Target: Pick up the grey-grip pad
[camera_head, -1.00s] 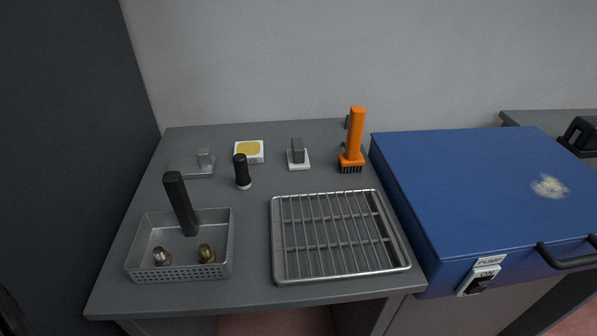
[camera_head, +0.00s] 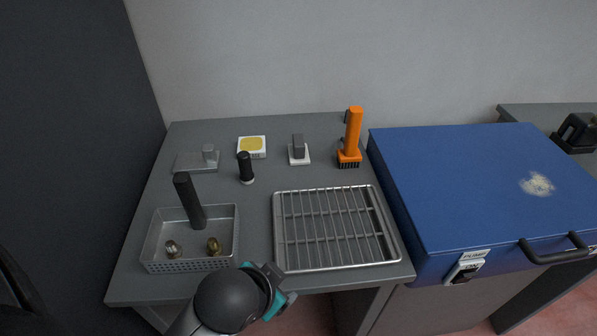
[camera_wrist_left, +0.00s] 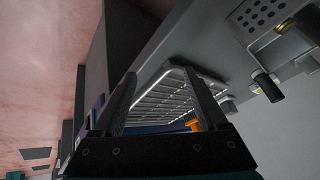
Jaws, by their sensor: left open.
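The grey-grip pad (camera_head: 298,151) is a flat white pad with an upright grey block grip. It stands on the grey table toward the back, between the yellow-and-white box and the orange brush. My left arm comes in at the bottom of the head view, in front of the table's front edge, and its gripper is mostly hidden there. In the left wrist view my left gripper (camera_wrist_left: 160,77) is open and empty, its two dark fingers apart. It is well short of the pad, with the rack beyond it. I cannot make out the pad in the wrist view. My right gripper is not seen.
The wire rack (camera_head: 392,248) lies in front of the pad. A perforated metal basket (camera_head: 190,265) holds brass fittings. A black-handled tool (camera_head: 245,168), yellow-and-white box (camera_head: 252,147), and tall orange brush (camera_head: 350,140) stand nearby. A blue pump case (camera_head: 480,190) is right.

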